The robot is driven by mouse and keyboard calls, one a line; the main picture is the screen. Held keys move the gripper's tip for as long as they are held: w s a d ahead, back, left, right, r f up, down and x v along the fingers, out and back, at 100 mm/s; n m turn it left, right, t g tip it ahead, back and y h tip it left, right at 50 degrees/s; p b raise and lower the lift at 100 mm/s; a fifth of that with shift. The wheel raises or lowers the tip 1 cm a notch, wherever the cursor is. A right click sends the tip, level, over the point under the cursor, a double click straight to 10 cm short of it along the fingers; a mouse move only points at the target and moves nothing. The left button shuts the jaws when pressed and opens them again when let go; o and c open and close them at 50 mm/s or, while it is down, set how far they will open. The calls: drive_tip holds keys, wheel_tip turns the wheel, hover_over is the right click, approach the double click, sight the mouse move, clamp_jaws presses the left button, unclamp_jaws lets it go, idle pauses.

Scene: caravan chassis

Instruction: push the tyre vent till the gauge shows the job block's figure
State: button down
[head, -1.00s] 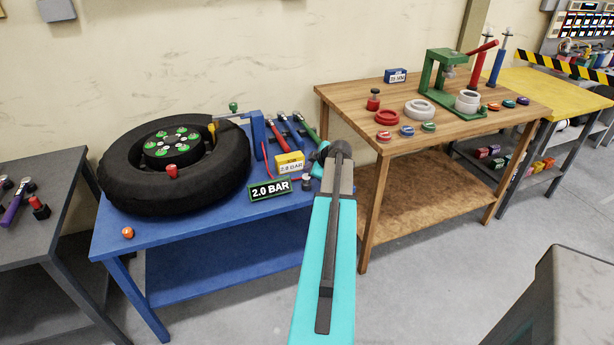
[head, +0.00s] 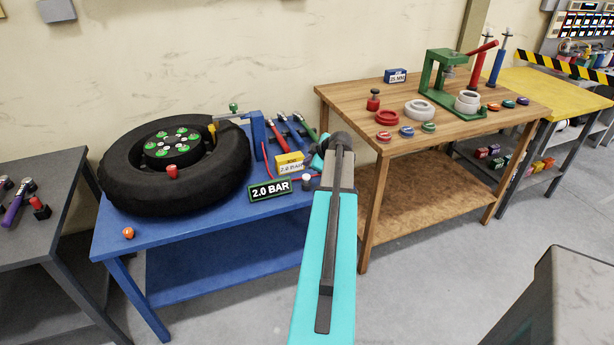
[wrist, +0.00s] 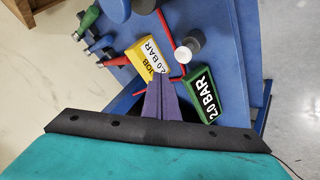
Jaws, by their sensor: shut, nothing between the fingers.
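The black tyre (head: 215,180) lies flat on the blue bench at left. The gauge (head: 270,190), a green-framed black display, reads 2.0 BAR; it also shows in the wrist view (wrist: 203,97). The yellow job block (head: 290,162) behind it reads 2.0 BAR, also in the wrist view (wrist: 148,57). A small pale-capped knob (head: 307,182), seemingly the vent, stands right of the gauge; it also shows in the wrist view (wrist: 187,47). My gripper (wrist: 158,78) is shut and empty, its purple fingers over the bench near the job block and gauge, apart from the knob. The head view mostly hides the fingers.
Red, blue and green-handled tools (head: 290,130) lie behind the job block. A blue clamp post (head: 258,135) stands beside the tyre. A red hose runs past the block and gauge. A wooden bench (head: 350,95) with a green press stands at right.

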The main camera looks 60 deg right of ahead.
drive_tip(key=shift+r, duration=0.95)
drive_tip(key=shift+s, duration=0.1)
